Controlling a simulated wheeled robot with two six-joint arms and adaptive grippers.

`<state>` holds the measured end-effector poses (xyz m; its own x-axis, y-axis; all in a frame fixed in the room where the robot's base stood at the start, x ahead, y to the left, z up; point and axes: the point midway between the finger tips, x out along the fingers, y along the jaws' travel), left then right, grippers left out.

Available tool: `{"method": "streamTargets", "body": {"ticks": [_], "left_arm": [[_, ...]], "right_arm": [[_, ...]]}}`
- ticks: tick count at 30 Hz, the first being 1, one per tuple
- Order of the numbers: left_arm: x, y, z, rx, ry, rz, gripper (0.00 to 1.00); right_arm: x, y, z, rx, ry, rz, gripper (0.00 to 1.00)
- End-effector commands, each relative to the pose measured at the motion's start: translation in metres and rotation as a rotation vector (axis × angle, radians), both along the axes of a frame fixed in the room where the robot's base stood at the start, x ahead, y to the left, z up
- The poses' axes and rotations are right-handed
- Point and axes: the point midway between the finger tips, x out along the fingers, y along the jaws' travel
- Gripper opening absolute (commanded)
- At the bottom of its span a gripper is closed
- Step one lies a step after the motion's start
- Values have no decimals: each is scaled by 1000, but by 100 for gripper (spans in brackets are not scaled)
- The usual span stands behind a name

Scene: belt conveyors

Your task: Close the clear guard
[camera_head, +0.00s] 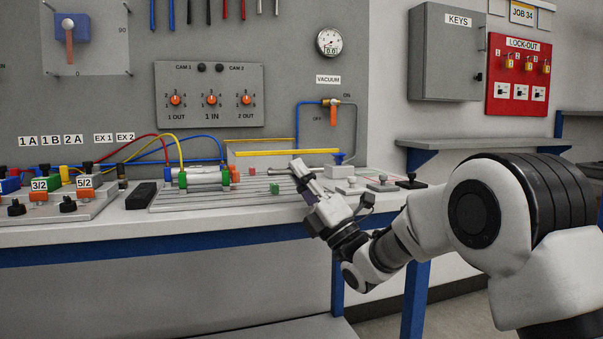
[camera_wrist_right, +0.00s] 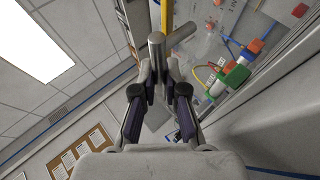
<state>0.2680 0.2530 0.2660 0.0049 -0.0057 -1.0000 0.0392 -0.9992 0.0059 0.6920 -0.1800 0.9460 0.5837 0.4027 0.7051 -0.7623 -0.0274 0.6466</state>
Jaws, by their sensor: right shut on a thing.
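The clear guard shows at the back of the bench by its yellow edge bar (camera_head: 288,153); its see-through panel is hard to make out, so its angle is unclear. In the right wrist view a yellow strip (camera_wrist_right: 166,14) runs behind a grey metal bar handle (camera_wrist_right: 156,46). My right gripper (camera_head: 302,175) reaches in over the slotted plate. In its wrist view the right gripper (camera_wrist_right: 156,88) is shut on the bar handle, with the bar's end sticking out beyond the fingers. My left gripper is not in view.
The slotted plate (camera_head: 222,203) carries a cylinder with green ends (camera_head: 195,179). Valve blocks (camera_head: 62,186) and loose hoses are at left. The bench's front edge (camera_head: 150,233) is clear.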

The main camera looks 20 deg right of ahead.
Motion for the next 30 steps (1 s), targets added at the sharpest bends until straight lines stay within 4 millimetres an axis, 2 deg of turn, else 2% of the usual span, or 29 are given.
{"method": "streamTargets", "body": {"ticks": [9,10,11,25,30], "left_arm": [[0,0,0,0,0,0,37],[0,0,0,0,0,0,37],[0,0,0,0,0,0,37],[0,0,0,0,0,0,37],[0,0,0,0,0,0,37]], "right_arm": [[2,0,-2,-2,9,-2,0],[2,0,-2,-1,9,-3,18],[2,0,-2,-2,9,-2,23],[0,0,-2,0,4,-1,23],[-11,-9,-16,1,8,-1,23]]}}
